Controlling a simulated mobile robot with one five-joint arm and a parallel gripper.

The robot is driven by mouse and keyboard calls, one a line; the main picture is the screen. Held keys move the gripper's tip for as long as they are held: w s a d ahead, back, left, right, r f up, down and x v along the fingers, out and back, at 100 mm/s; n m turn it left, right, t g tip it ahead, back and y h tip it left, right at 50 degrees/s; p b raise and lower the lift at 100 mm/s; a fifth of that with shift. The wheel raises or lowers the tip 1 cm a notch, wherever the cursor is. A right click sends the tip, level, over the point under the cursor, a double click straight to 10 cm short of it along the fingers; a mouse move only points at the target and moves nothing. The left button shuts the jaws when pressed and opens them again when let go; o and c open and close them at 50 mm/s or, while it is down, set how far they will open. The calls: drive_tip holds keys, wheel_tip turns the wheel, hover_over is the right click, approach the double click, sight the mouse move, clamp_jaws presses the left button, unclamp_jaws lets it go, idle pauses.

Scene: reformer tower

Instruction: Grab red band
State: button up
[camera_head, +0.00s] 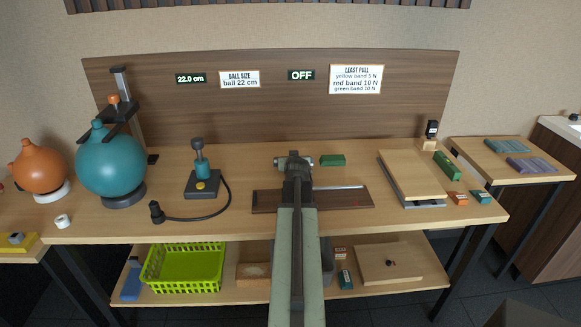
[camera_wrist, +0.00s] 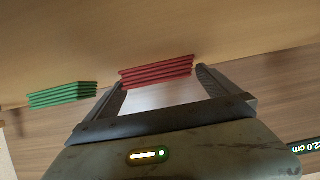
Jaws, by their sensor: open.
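The red band (camera_wrist: 157,71) is a folded, ridged stack on the wooden surface. In the wrist view it lies between the fingertips of my gripper (camera_wrist: 160,81), with a visible gap at least on the left side. My gripper is open, and it also shows in the head view (camera_head: 294,161), over the middle of the table. The red band is hidden behind my gripper and arm in the head view. The green band (camera_wrist: 62,95) lies apart, left of my gripper in the wrist view; in the head view it is to the right (camera_head: 332,160).
A dark wooden board with a metal rod (camera_head: 340,187) lies close under my arm. A pump with a hose (camera_head: 201,175) and a teal ball (camera_head: 110,165) stand to the left. A tilted wooden platform (camera_head: 413,174) is at right. A wooden back panel (camera_head: 240,115) rises behind.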

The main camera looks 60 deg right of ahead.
drive_tip(key=shift+r, duration=0.1)
drive_tip(key=shift+c, duration=0.7)
drive_tip(key=c, duration=0.9)
drive_tip(key=shift+r, duration=0.1)
drive_tip(key=shift+c, duration=0.2)
